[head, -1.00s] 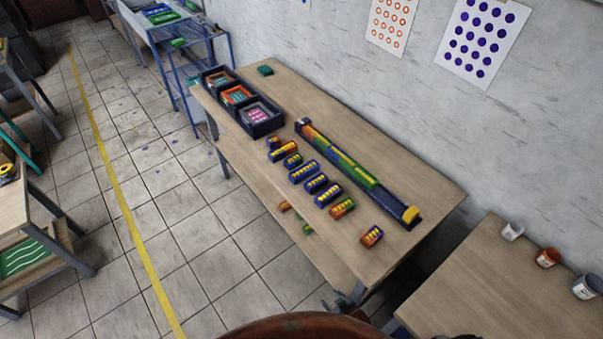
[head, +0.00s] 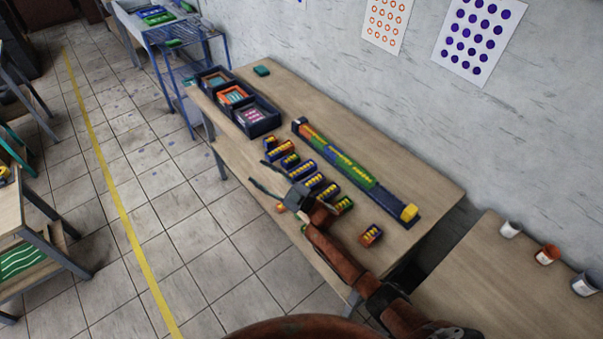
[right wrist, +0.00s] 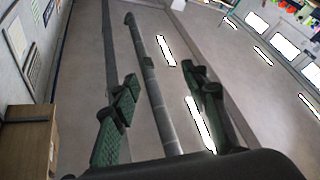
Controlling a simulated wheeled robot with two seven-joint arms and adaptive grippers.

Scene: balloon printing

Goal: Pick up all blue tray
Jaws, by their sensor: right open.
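Several small dark-blue trays with yellow pieces lie in a slanted row on the wooden table, among them one at the row's upper part (head: 290,160) and one in the middle (head: 311,172). My left gripper is out of view. Blue and green trays (head: 157,18) lie on the rack at the upper left.
A long dark-blue rail (head: 355,172) with coloured blocks lies along the table's wall side. Dark open bins (head: 257,128) with coloured contents stand at its left end. Several cups stand on the table at the right, including a white one (head: 510,229).

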